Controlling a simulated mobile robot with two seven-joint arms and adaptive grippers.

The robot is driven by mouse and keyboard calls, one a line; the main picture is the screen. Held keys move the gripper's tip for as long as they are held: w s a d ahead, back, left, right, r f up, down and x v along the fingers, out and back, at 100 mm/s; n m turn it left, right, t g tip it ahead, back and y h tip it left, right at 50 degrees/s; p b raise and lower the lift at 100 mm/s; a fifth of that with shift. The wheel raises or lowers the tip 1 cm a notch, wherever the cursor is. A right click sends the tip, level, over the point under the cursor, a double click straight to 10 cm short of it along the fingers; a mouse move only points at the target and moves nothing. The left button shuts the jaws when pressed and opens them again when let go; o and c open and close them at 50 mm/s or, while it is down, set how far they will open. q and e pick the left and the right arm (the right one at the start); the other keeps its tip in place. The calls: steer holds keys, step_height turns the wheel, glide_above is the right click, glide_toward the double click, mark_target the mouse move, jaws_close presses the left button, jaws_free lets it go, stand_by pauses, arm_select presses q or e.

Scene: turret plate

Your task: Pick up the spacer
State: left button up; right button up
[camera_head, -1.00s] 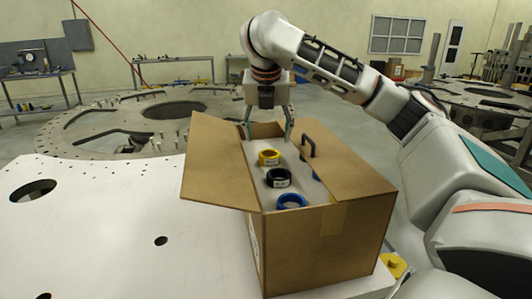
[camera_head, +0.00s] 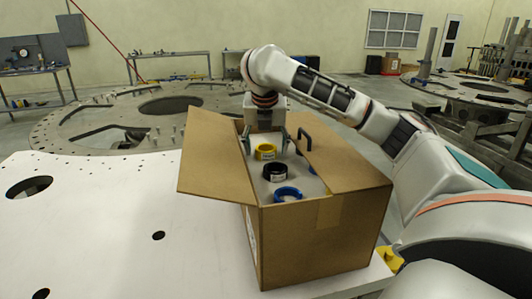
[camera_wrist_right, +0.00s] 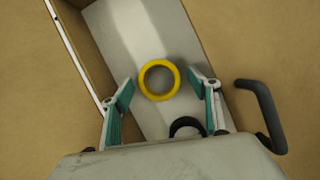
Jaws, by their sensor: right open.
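Three ring-shaped spacers lie in a row on the pale insert inside an open cardboard box (camera_head: 320,240): a yellow one (camera_head: 265,152), a black one (camera_head: 275,172) and a blue one (camera_head: 288,194). My right gripper (camera_head: 265,140) is open over the far end of the box opening, above the yellow spacer. In the right wrist view, the yellow spacer (camera_wrist_right: 159,80) lies ahead of and between the two open fingers (camera_wrist_right: 165,100). The black spacer (camera_wrist_right: 187,127) is partly hidden by the gripper body there. My left gripper is not in view.
The box stands on a white plate (camera_head: 90,230) with round holes. Its left flap (camera_head: 215,165) is folded outward. A black handle (camera_head: 304,137) sticks up beside the opening, close to the right finger in the wrist view. A large round turret plate (camera_head: 75,130) lies behind.

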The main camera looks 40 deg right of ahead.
steer(key=c, duration=1.2)
steer(key=shift+c, duration=0.2)
steer(key=shift+r, duration=0.2)
